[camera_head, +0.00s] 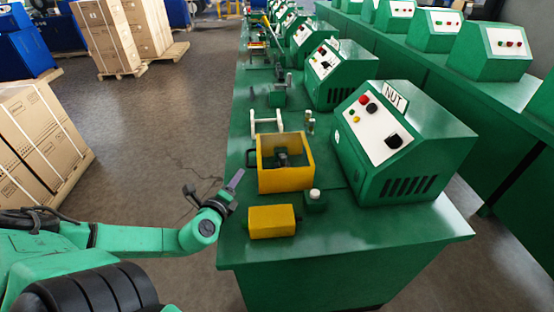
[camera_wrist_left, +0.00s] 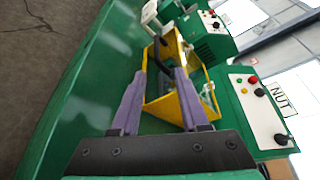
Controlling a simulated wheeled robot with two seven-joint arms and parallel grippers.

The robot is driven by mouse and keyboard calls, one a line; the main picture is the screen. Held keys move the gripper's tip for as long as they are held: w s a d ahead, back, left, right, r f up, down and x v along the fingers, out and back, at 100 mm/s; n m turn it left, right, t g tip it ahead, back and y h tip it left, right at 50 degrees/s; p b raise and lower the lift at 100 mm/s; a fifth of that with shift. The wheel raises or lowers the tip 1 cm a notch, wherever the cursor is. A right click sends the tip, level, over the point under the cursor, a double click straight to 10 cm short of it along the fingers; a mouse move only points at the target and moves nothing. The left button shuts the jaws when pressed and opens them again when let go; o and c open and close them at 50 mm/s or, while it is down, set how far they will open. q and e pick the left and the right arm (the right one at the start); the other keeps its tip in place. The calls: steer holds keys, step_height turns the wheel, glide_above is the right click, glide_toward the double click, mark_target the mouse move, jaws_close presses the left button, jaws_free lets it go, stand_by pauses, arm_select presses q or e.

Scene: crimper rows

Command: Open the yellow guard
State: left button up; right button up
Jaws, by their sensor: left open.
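The yellow guard (camera_head: 285,180) is a box-like frame around a dark machine part (camera_head: 283,158) on the green bench. A black handle (camera_head: 251,158) sticks out from its left side. My left gripper (camera_head: 237,178) is at the bench's left edge, left of the guard and a little nearer than the handle, apparently apart from both. In the left wrist view its two purple fingers (camera_wrist_left: 160,75) are spread with nothing gripped. The guard (camera_wrist_left: 165,106) shows beyond and between them, with the dark handle (camera_wrist_left: 160,54) near the fingertips. My right gripper is out of view.
A green control box labelled NUT (camera_head: 395,145) stands right of the guard. A yellow block (camera_head: 271,221) and a small green box with a white button (camera_head: 315,200) are in front. More machines line the bench behind.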

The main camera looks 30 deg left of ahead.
arm_select(q)
steer(key=b, duration=0.7)
glide_toward(247, 156)
steer(key=shift+w+a+f, duration=0.15)
steer(key=shift+w+f, duration=0.2)
steer(key=shift+f, duration=0.15)
steer(key=shift+w+a+f, duration=0.2)
steer(key=shift+w+f, duration=0.1)
steer(key=shift+f, duration=0.2)
steer(key=x, duration=0.1)
steer(key=b+x, duration=0.1)
steer(key=shift+w+d+r, duration=0.1)
steer(key=shift+w+d, duration=0.05)
steer(key=shift+w, duration=0.25)
steer(key=x, duration=0.3)
steer(key=b+x, duration=0.1)
steer(key=x, duration=0.1)
steer(key=shift+a+r, duration=0.2)
steer(key=shift+r, duration=0.1)
steer(key=shift+w, duration=0.3)
jaws_close()
steer(key=shift+f, duration=0.1)
